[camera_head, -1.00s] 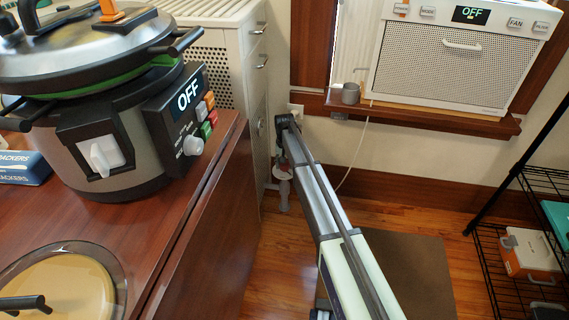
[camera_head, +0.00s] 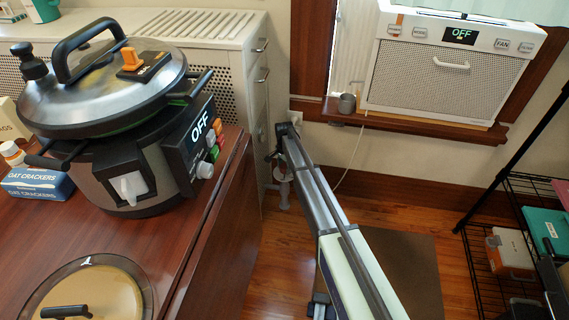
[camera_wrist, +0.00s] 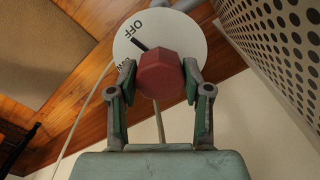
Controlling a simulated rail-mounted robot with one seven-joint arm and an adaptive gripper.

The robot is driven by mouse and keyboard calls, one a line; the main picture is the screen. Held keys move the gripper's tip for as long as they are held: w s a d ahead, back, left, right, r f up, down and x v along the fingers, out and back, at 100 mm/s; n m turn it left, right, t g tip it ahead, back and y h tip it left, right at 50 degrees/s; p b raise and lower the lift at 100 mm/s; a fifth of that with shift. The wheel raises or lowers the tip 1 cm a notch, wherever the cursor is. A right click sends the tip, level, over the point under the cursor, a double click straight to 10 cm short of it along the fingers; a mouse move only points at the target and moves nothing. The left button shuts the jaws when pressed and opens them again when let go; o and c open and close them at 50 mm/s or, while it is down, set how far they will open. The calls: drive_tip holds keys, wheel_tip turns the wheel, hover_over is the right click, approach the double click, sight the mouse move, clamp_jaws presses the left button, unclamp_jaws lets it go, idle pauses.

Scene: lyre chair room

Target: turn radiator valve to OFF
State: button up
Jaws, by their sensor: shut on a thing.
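The radiator valve shows in the wrist view as a red faceted knob (camera_wrist: 162,76) in front of a round white dial (camera_wrist: 183,34). The dial bears the word OFF at its upper left, and a second label at its left is partly hidden by a finger. A short black pointer line runs from the knob's upper left toward OFF. My gripper (camera_wrist: 160,80) is shut on the knob, one finger on each side. In the head view the gripper is small and partly hidden by my arm, above a pale pipe fitting (camera_head: 283,192) beside the cabinet.
A perforated white radiator cabinet (camera_head: 225,75) stands close to the valve; its perforated panel (camera_wrist: 280,50) fills the wrist view's upper right. A wooden counter (camera_head: 215,235) with a cooker (camera_head: 125,170) is at left. A wire shelf (camera_head: 510,230) stands at right. Open floor lies between.

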sight(285, 166)
drive_tip(key=shift+m+p, duration=0.5)
drive_tip(key=shift+m, duration=0.3)
drive_tip(key=shift+f, duration=0.1)
drive_tip(key=o, duration=1.2)
drive_tip(key=shift+c, duration=0.2)
wheel_tip(285, 166, up, 12)
drive_tip(key=shift+s+d, duration=0.1)
